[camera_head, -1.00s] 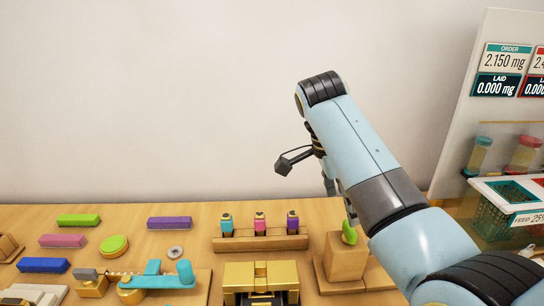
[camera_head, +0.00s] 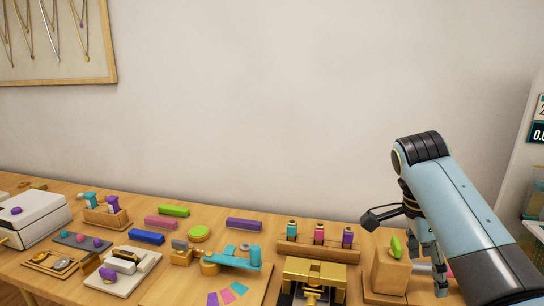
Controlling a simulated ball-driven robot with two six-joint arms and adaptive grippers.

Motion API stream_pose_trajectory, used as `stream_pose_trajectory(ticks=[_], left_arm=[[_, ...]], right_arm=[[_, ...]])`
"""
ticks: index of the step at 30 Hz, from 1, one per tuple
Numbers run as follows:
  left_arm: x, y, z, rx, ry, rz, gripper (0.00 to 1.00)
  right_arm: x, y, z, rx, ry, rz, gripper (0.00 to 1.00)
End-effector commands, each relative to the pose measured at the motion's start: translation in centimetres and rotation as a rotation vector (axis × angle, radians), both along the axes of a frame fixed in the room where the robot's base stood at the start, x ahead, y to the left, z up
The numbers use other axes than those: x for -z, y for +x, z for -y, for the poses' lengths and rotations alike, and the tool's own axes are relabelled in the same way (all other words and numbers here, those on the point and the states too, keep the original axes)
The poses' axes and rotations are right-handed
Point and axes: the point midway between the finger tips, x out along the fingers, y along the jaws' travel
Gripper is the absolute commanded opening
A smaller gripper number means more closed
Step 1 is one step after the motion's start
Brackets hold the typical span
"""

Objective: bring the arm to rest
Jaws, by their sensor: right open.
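My right arm (camera_head: 463,215) reaches in from the lower right and bends down at its black-banded wrist (camera_head: 420,148). My right gripper (camera_head: 427,268) hangs below the wrist with its fingers pointing down, open, with nothing seen held. It shows just right of a wooden block stand (camera_head: 390,272) that carries a small green piece (camera_head: 396,246). The picture does not settle whether the fingers touch anything there. My left gripper is out of view.
A gold press (camera_head: 313,275) and a wooden rack (camera_head: 318,252) with several small coloured-body stamps stand left of the stand. Coloured bars, a turquoise lever tool (camera_head: 232,258), and a white case (camera_head: 30,218) fill the table farther left.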

Motion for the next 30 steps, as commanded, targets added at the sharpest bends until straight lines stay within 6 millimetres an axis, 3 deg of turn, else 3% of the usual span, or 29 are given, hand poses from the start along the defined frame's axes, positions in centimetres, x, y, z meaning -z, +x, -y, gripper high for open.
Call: stream_pose_trajectory(ticks=[6,14,22,30], left_arm=[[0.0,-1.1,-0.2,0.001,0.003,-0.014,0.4],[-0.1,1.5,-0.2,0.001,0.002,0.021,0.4],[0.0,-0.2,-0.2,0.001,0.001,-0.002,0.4],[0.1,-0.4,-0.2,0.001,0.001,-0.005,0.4]], right_arm=[[1.9,-2.2,0.5,-0.137,0.016,-0.013,0.76],[4.3,-6.5,1.1,-0.406,0.035,-0.029,0.76],[6.0,-13.8,1.4,-0.869,0.029,-0.048,0.76],[4.8,-20.6,0.6,-1.334,-0.019,-0.059,0.76]])
